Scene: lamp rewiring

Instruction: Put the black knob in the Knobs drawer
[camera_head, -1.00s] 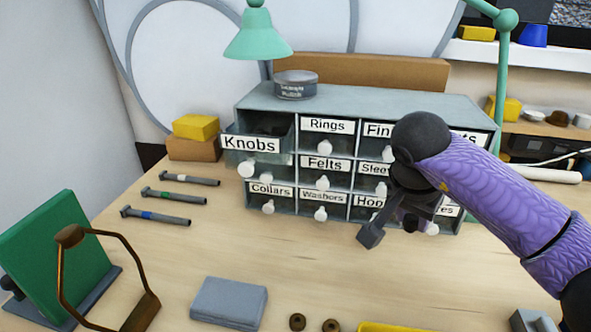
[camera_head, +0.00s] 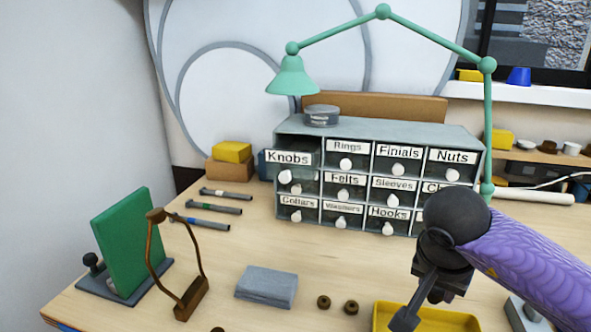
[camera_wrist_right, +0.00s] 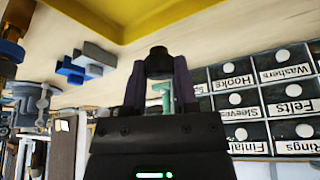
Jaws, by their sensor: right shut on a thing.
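The black knob (camera_wrist_right: 159,62) is held between the fingertips of my right gripper (camera_wrist_right: 158,75) in the right wrist view. In the head view my right gripper (camera_head: 422,302) is at the lower right, in front of the drawer cabinet and beside the yellow tray; the knob cannot be made out there. The Knobs drawer (camera_head: 288,158) is at the cabinet's top left and stands pulled out past its neighbours, with a white pull below its label. Its inside is hard to see. My left gripper is not in view.
The grey cabinet (camera_head: 430,133) has other labelled drawers, which look shut. A green lamp (camera_head: 291,78) arches over it. Bare table lies before the cabinet.

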